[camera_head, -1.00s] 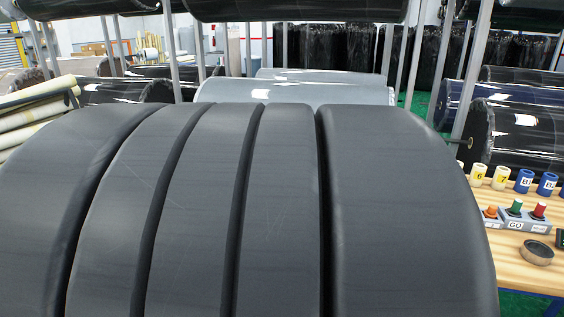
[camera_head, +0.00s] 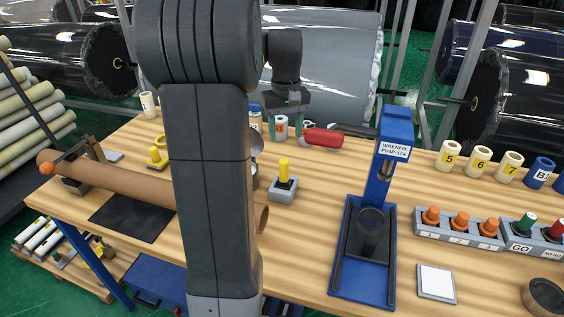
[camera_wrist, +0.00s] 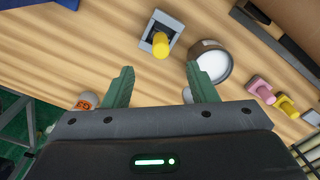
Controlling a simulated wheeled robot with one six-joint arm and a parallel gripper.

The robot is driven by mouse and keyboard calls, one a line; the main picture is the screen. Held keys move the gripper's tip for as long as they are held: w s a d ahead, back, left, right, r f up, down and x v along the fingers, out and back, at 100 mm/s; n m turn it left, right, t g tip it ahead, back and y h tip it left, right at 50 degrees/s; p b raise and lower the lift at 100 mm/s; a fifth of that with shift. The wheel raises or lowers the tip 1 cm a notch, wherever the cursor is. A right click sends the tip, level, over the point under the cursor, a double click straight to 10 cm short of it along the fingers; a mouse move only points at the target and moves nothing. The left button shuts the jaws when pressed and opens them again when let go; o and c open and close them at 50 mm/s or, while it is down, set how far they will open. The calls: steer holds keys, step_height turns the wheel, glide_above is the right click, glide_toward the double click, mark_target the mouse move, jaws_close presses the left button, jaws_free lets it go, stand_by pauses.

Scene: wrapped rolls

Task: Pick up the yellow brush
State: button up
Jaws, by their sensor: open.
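A yellow upright handle in a small grey block (camera_head: 284,178), possibly the yellow brush, stands mid-table, right of my arm. It also shows in the wrist view (camera_wrist: 161,44), beyond the fingertips and between their lines. A yellow knobbed piece (camera_head: 156,158) lies left of my arm. In the wrist view a yellow piece (camera_wrist: 287,105) lies at the right beside a pink one (camera_wrist: 261,89). I cannot tell for sure which yellow thing is the brush. My gripper (camera_wrist: 160,68) is open and empty, its green fingers spread. In the head view it (camera_head: 287,103) is above the table's far side.
A red-handled tool (camera_head: 323,139) and a labelled white cup (camera_head: 281,127) are near my gripper. A blue press (camera_head: 392,145) stands to the right. A brown tube (camera_head: 120,183) lies left. A round container (camera_wrist: 214,64) is right of the grey block.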

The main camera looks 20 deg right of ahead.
mark_target(284, 161)
steer(key=f, duration=0.8)
steer(key=shift+w+d+f, duration=0.1)
steer(key=shift+w+f, duration=0.1)
steer(key=shift+f, duration=0.05)
steer(key=shift+w+f+p, duration=0.2)
steer(key=shift+f, duration=1.1)
steer(key=shift+w+f+p, duration=0.2)
steer(key=shift+f, duration=1.05)
steer(key=c, duration=1.1)
